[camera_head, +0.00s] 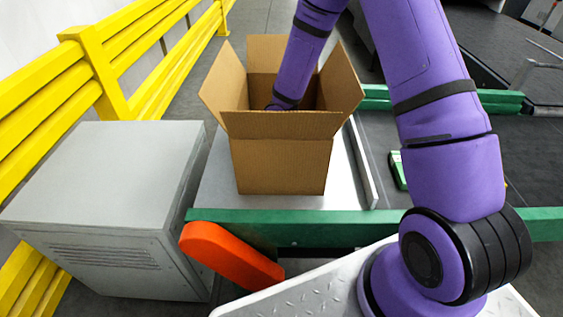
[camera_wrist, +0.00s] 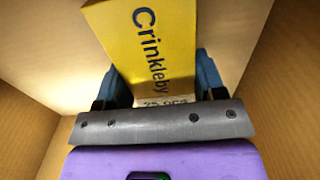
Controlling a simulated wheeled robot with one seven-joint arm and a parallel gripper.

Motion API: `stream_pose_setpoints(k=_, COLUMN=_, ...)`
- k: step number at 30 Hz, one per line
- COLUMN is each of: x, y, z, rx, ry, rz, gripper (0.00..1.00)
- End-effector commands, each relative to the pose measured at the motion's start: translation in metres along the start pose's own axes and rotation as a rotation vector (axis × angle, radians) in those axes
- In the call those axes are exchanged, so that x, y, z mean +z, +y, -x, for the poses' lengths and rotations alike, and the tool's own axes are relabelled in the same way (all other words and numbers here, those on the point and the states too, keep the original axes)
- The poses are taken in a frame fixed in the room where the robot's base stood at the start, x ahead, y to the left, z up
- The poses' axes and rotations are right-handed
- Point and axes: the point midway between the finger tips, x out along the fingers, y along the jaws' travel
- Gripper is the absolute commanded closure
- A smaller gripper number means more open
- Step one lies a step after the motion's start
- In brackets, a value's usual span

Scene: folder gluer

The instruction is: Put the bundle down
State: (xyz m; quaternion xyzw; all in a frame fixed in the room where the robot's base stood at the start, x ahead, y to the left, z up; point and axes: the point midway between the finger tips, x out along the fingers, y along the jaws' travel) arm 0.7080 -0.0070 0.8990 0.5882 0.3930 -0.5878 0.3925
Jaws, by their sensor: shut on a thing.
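The bundle (camera_wrist: 142,45) is a yellow block lettered "Crinkleby" in the wrist view. My gripper (camera_wrist: 165,75) is shut on it, with a blue finger on each side. Brown cardboard walls surround both in the wrist view. In the head view my purple arm reaches down into an open cardboard box (camera_head: 281,165), so the gripper and the bundle are hidden behind the box's front wall and flap. I cannot tell whether the bundle touches the box floor.
The box stands upright, flaps open, on a grey metal surface (camera_head: 217,190) with green rails (camera_head: 330,228) at front and back. A grey cabinet (camera_head: 110,180) and yellow barrier (camera_head: 90,70) stand left. An orange part (camera_head: 230,256) is in front.

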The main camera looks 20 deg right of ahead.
Motion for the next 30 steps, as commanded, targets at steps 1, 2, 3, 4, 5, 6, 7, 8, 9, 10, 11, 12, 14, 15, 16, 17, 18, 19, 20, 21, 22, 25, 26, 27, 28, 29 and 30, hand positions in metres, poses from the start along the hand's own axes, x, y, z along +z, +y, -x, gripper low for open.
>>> stream_pose_setpoints(k=1, x=0.000, y=-0.001, z=-0.007, rx=-0.002, ry=-0.002, rz=0.002, gripper=0.63)
stream_pose_setpoints(k=2, x=0.000, y=-0.001, z=-0.009, rx=-0.001, ry=-0.002, rz=0.002, gripper=0.63)
stream_pose_setpoints(k=3, x=0.000, y=-0.001, z=-0.011, rx=0.000, ry=-0.001, rz=0.002, gripper=0.63)
stream_pose_setpoints(k=4, x=0.000, y=0.000, z=-0.012, rx=0.000, ry=0.000, rz=0.001, gripper=0.63)
stream_pose_setpoints(k=5, x=0.000, y=0.000, z=-0.012, rx=0.000, ry=0.000, rz=0.001, gripper=0.63)
stream_pose_setpoints(k=6, x=0.000, y=0.000, z=-0.011, rx=0.001, ry=0.000, rz=0.001, gripper=0.63)
stream_pose_setpoints(k=7, x=0.000, y=0.000, z=-0.011, rx=0.001, ry=0.000, rz=0.000, gripper=0.63)
stream_pose_setpoints(k=8, x=0.000, y=0.000, z=-0.011, rx=0.001, ry=0.000, rz=0.000, gripper=0.63)
stream_pose_setpoints(k=9, x=0.000, y=0.000, z=-0.011, rx=0.001, ry=0.000, rz=0.000, gripper=0.63)
stream_pose_setpoints(k=10, x=0.000, y=0.000, z=-0.011, rx=0.000, ry=0.000, rz=0.000, gripper=0.63)
stream_pose_setpoints(k=11, x=0.000, y=0.000, z=-0.012, rx=0.000, ry=0.000, rz=0.001, gripper=0.63)
stream_pose_setpoints(k=12, x=0.000, y=0.000, z=-0.013, rx=0.000, ry=-0.001, rz=0.001, gripper=0.63)
stream_pose_setpoints(k=14, x=0.000, y=0.000, z=-0.014, rx=0.000, ry=-0.001, rz=0.000, gripper=0.32)
stream_pose_setpoints(k=15, x=0.000, y=0.000, z=-0.013, rx=0.000, ry=-0.001, rz=0.000, gripper=0.23)
stream_pose_setpoints(k=16, x=0.000, y=0.000, z=-0.013, rx=0.000, ry=-0.001, rz=0.000, gripper=0.16)
stream_pose_setpoints(k=17, x=0.000, y=0.000, z=-0.013, rx=0.000, ry=-0.001, rz=0.000, gripper=0.11)
stream_pose_setpoints(k=18, x=0.000, y=0.000, z=-0.013, rx=0.000, ry=-0.001, rz=0.000, gripper=0.11)
stream_pose_setpoints(k=19, x=0.000, y=0.000, z=-0.013, rx=0.000, ry=-0.001, rz=0.000, gripper=0.11)
stream_pose_setpoints(k=20, x=0.000, y=0.000, z=-0.013, rx=0.000, ry=-0.001, rz=0.000, gripper=0.11)
stream_pose_setpoints(k=21, x=0.000, y=0.000, z=-0.013, rx=0.000, ry=-0.001, rz=0.000, gripper=0.11)
stream_pose_setpoints(k=22, x=0.000, y=0.000, z=-0.013, rx=0.000, ry=-0.001, rz=0.000, gripper=0.11)
stream_pose_setpoints(k=25, x=0.000, y=0.000, z=-0.013, rx=0.000, ry=0.000, rz=0.000, gripper=0.11)
stream_pose_setpoints(k=26, x=0.000, y=0.000, z=-0.012, rx=0.001, ry=0.000, rz=0.000, gripper=0.11)
stream_pose_setpoints(k=27, x=0.000, y=0.000, z=-0.010, rx=0.001, ry=0.000, rz=0.000, gripper=0.11)
stream_pose_setpoints(k=28, x=0.000, y=0.000, z=-0.007, rx=0.002, ry=0.000, rz=0.000, gripper=0.11)
stream_pose_setpoints(k=29, x=0.000, y=0.001, z=-0.005, rx=0.002, ry=0.001, rz=-0.001, gripper=0.11)
stream_pose_setpoints(k=30, x=0.001, y=0.001, z=0.000, rx=0.002, ry=0.000, rz=-0.002, gripper=0.11)
